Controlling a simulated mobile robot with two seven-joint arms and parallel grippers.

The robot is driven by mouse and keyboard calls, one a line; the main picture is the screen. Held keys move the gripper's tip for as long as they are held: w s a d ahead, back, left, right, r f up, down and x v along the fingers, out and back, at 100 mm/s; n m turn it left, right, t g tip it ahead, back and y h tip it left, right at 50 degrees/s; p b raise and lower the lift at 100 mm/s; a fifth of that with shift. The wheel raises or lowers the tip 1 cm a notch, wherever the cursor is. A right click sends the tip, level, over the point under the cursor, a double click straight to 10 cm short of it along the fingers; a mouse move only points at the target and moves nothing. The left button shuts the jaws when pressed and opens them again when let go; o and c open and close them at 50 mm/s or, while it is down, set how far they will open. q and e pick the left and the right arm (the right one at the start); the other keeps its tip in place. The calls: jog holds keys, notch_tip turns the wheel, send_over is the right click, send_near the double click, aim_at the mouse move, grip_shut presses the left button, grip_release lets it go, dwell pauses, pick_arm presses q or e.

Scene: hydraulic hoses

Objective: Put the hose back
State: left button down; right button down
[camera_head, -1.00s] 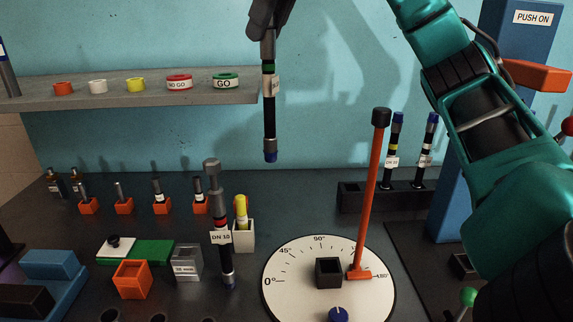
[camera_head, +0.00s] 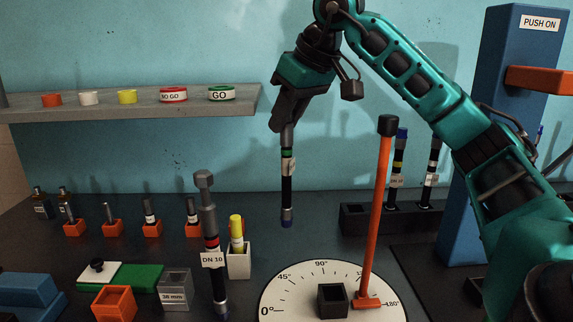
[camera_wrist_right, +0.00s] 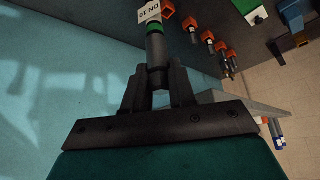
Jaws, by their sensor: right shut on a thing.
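My right gripper (camera_head: 286,122) is shut on the top of a black hose (camera_head: 287,188), which hangs upright in the air. This hose has a green band, a white label and a blue lower end. In the right wrist view the hose (camera_wrist_right: 155,45) sits between the fingers (camera_wrist_right: 158,85), its label appearing to read DN 10. A black rack (camera_head: 354,217) stands at the back right of the bench, with two blue-capped hoses, one yellow-banded (camera_head: 397,165) and one with a white label (camera_head: 431,170), upright in it. The held hose is left of the rack. My left gripper is out of view.
An orange lever (camera_head: 375,220) rises from the angle dial (camera_head: 285,300), close to the rack. Another DN 10 hose (camera_head: 210,235) stands at front left, beside a yellow-capped marker (camera_head: 237,230). A shelf (camera_head: 120,108) with rings is at left. A blue PUSH ON column (camera_head: 500,130) stands right.

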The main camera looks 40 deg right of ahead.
aim_at(292, 141)
jog(key=shift+f+b, duration=0.75)
jog(key=shift+f, duration=2.6)
jog(key=shift+f, duration=0.15)
jog(key=c, duration=0.9)
grip_release()
jog(key=shift+c, duration=0.2)
jog(key=shift+r, duration=0.4)
jog(key=p+v, duration=0.2)
jog(key=v, duration=0.9)
jog(key=shift+s+r, duration=0.2)
jog(key=shift+r, duration=0.05)
